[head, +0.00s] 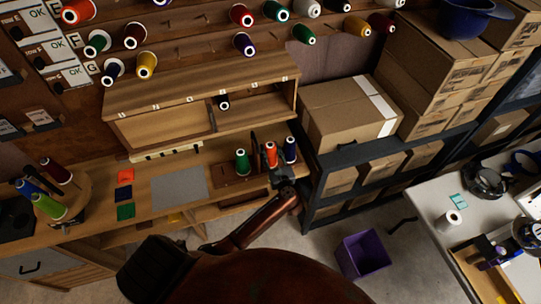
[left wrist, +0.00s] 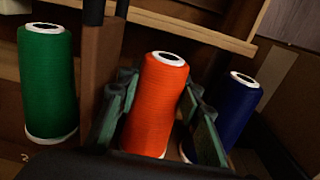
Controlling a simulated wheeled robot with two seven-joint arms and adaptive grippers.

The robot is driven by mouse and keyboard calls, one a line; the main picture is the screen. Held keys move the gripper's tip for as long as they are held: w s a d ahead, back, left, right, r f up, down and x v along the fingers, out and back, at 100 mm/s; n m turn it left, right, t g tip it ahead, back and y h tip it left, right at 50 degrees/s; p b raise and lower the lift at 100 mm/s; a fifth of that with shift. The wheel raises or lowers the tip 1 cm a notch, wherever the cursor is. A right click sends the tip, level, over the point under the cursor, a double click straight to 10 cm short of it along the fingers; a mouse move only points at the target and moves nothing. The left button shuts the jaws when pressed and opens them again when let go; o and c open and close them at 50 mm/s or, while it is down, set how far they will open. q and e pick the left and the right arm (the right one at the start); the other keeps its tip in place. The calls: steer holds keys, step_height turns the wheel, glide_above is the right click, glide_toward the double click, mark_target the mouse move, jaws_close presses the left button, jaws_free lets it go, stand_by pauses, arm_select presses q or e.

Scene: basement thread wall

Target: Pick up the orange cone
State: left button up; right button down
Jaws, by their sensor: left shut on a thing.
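The orange cone (left wrist: 156,105) is a thread cone with a white core, standing nearly upright between the two fingers of my left gripper (left wrist: 160,118) in the left wrist view. The gripper is shut on it. In the head view the orange cone (head: 271,153) shows at the right end of the wooden bench, with my left gripper (head: 270,160) at it. A green cone (left wrist: 47,80) stands to its left and a dark blue cone (left wrist: 236,108) close to its right, partly behind a finger. My right gripper is not in view.
A wooden shelf unit (head: 200,92) stands just behind the cones. Cardboard boxes (head: 345,112) sit on a dark rack to the right. A purple bin (head: 363,255) is on the floor. A grey mat (head: 179,187) lies on the bench, left of the cones.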

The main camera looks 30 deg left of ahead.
arm_select(q)
step_height(320, 180, up, 18)
steer(key=shift+r+p, duration=0.1)
steer(key=shift+p, duration=0.8)
step_height(320, 180, up, 4)
steer(key=p, duration=0.3)
steer(key=shift+p, duration=0.3)
